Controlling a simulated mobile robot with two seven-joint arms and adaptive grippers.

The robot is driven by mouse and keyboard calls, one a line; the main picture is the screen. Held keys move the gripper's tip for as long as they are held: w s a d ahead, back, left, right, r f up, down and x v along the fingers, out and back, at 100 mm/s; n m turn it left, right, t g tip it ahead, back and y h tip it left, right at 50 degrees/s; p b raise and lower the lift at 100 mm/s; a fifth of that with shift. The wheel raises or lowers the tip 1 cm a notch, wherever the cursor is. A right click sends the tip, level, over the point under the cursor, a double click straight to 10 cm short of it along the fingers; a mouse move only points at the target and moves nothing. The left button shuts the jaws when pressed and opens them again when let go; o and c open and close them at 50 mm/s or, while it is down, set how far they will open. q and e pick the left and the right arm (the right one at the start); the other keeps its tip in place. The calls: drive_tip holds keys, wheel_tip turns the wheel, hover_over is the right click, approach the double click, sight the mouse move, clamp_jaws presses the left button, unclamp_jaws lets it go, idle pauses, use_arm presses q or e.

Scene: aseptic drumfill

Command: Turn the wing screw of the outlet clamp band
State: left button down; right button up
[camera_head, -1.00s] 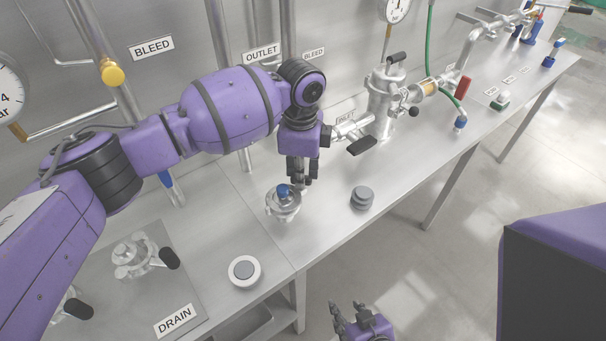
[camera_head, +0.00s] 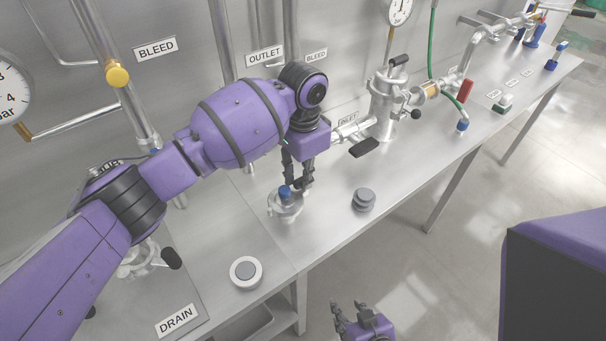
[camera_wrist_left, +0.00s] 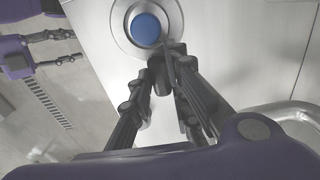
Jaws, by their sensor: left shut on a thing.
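The outlet fitting (camera_head: 284,207) is a round steel piece with a blue cap (camera_head: 285,191), standing on the steel bench. In the left wrist view the blue cap (camera_wrist_left: 146,29) sits inside the round metal rim (camera_wrist_left: 176,16). My left gripper (camera_head: 299,184) reaches down beside the fitting on its far right side. In the left wrist view its fingertips (camera_wrist_left: 166,60) are shut on a small dark piece at the rim, the wing screw, mostly hidden between the fingers. My right gripper (camera_head: 354,318) is open and empty, low in front of the bench.
A steel filter housing (camera_head: 384,108) with black-handled valves stands behind right. Pipes line the back wall. The bench between fitting and knob is clear.

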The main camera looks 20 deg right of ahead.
use_arm(q)
drive_tip(key=shift+n, duration=0.3)
drive_tip(key=c, duration=1.9)
unclamp_jaws()
wheel_tip(320, 180, up, 12)
drive_tip(key=shift+r, duration=0.1)
drive_tip(key=shift+s, duration=0.1)
